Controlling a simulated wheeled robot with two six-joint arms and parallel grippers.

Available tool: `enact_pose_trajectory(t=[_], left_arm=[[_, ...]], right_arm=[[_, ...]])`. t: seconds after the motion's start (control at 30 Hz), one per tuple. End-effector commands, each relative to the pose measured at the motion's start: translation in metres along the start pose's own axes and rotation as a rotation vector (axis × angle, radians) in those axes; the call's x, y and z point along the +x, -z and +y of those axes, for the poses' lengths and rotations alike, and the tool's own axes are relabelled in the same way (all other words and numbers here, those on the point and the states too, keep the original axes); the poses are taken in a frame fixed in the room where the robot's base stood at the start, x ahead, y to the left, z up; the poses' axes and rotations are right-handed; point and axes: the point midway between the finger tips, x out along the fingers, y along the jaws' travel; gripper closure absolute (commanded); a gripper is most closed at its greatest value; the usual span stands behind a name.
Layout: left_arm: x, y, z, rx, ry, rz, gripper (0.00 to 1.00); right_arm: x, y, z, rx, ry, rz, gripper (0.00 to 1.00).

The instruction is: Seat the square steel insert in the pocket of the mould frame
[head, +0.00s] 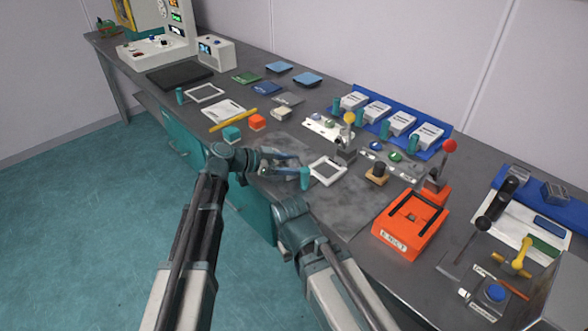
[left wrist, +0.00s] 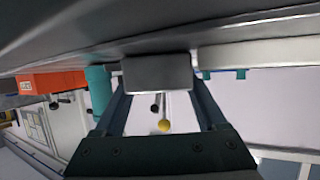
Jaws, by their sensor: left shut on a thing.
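A light frame with a grey middle, which I take for the mould frame (head: 314,171), lies flat on the bench just beyond my left gripper. My left gripper (head: 298,172) is low over the bench, its fingers pointing right toward that frame. In the left wrist view its fingers (left wrist: 160,95) are shut on a grey block, the steel insert (left wrist: 157,73). In the head view the insert is hard to make out between the fingers. A teal peg (head: 305,179) stands right beside the fingertips and shows in the left wrist view (left wrist: 98,90). My right gripper is not visible.
A similar framed plate (head: 205,92) lies farther left. An orange box (head: 410,225) stands to the right. A lever with a yellow knob (head: 348,118) stands behind the frame. Bare bench lies in front of the frame.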

Motion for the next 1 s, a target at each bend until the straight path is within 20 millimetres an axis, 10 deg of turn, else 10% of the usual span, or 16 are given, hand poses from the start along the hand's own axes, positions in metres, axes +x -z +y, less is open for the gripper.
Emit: enact_pose_trajectory(t=[0.27, 0.3, 0.4, 0.77, 1.0], left_arm=[[0.001, -0.003, 0.000, 0.000, 0.000, 0.001, 1.00], [0.001, -0.002, 0.000, 0.000, 0.000, 0.000, 0.21], [0.001, -0.002, 0.000, 0.000, 0.000, 0.000, 0.03], [-0.002, 0.004, 0.000, 0.000, 0.000, 0.000, 0.00], [-0.046, 0.005, 0.000, -0.001, 0.004, 0.000, 0.00]], right_arm=[[0.003, 0.000, 0.000, 0.000, 0.000, 0.000, 1.00], [0.002, 0.000, 0.000, 0.000, 0.000, 0.000, 1.00], [0.002, 0.000, 0.000, 0.000, 0.000, 0.000, 1.00], [-0.004, 0.000, 0.000, 0.000, 0.000, 0.000, 1.00], [-0.022, -0.001, 0.002, 0.000, 0.000, 0.000, 1.00]])
